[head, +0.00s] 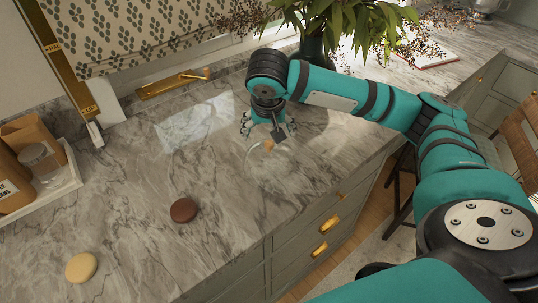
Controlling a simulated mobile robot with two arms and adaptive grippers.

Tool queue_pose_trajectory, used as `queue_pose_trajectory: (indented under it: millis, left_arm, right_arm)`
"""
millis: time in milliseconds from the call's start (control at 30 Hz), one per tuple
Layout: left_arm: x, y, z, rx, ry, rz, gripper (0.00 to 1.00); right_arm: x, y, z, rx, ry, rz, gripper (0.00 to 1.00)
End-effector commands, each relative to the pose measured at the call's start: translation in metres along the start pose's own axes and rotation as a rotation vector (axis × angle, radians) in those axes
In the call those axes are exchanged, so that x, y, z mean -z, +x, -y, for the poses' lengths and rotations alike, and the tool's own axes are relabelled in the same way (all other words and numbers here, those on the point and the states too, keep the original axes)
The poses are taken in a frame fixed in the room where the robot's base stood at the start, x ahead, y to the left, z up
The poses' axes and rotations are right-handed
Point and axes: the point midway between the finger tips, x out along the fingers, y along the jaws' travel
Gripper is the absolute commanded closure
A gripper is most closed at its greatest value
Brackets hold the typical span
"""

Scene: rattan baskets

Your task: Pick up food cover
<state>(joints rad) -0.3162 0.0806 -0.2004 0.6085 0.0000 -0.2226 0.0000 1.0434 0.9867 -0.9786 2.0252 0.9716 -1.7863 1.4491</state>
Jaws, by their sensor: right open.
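The food cover (260,165) appears to be a clear dome on the marble counter, with a small tan knob on top. It is faint and its edges are hard to make out. My right gripper (269,137) points down right above it, with its fingers open around or just over the knob. I cannot tell if the fingers touch the knob. The gripper hides part of the cover's top. My left gripper is not in view.
A brown round piece (184,210) and a cream round piece (81,267) lie on the marble counter (130,190). A tray (66,180) with bottles stands at the left. A plant in a dark vase (314,62) stands behind my right arm. The counter's front edge is close.

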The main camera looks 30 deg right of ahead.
Motion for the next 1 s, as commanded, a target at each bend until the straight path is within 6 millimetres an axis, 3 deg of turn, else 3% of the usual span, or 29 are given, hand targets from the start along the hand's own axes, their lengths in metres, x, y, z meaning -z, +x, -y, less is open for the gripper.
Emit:
queue_pose_trajectory:
  millis: [100, 333, 633, 933, 1000]
  left_arm:
    - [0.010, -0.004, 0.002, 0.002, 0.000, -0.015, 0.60]
    - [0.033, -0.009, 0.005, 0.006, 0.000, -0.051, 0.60]
    - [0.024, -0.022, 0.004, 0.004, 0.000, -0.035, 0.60]
    - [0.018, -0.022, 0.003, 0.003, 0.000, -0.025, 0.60]
    - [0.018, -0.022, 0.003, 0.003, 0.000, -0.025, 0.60]
  right_arm:
    - [0.000, 0.018, -0.001, -0.002, 0.000, 0.001, 0.09]
    - [0.000, 0.033, -0.001, -0.001, -0.001, 0.000, 0.09]
    - [-0.003, 0.075, -0.002, -0.001, 0.000, 0.000, 0.09]
    - [-0.004, 0.081, -0.001, 0.002, -0.002, -0.001, 0.09]
    - [-0.004, 0.081, -0.001, 0.002, -0.002, -0.001, 0.17]
